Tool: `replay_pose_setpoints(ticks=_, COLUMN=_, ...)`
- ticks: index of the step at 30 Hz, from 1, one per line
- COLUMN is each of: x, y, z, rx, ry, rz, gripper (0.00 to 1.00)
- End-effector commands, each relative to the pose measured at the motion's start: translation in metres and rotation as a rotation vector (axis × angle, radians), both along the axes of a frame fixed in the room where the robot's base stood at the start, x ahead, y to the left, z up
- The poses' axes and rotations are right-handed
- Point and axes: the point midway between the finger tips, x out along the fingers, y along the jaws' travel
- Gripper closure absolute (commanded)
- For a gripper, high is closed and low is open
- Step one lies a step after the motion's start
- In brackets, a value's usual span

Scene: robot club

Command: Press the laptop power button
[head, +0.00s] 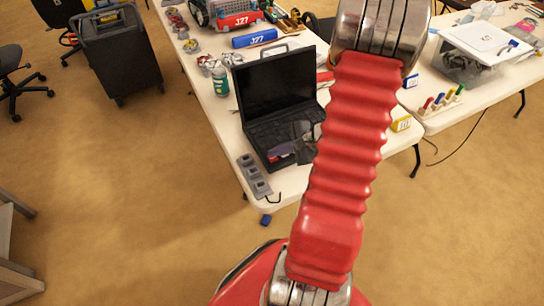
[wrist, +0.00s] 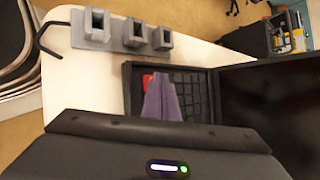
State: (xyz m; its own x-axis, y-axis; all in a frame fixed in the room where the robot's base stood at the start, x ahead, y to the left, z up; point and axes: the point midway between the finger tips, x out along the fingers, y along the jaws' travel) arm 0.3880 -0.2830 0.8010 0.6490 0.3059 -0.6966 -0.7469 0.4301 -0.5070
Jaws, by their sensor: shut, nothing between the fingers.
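The black laptop (head: 268,125) stands open near the front corner of the white table. In the wrist view its keyboard (wrist: 195,95) and dark screen (wrist: 280,105) show from above, turned sideways. My gripper (wrist: 170,97) shows there as a narrow purple-grey shape, shut and empty, over the keyboard half. In the head view the grey gripper is over the laptop's front right part, partly behind my red arm. A red patch (wrist: 148,80) lies beside the fingers. I cannot make out the power button or whether the fingertips touch the laptop.
A grey holder (head: 254,177) with several sockets and a black hex key stand at the table's near corner. A teal bottle (head: 220,82) is left of the laptop.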

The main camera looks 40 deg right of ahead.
Motion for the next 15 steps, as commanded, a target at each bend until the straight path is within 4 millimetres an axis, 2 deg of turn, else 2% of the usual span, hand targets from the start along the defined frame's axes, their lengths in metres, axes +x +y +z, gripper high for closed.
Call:
replay_pose_setpoints(ticks=7, x=0.000, y=0.000, z=0.002, rx=-0.001, ry=0.000, rz=0.000, gripper=1.00)
replay_pose_setpoints(ticks=15, x=0.000, y=0.000, z=0.013, rx=-0.002, ry=-0.001, rz=0.000, gripper=1.00)
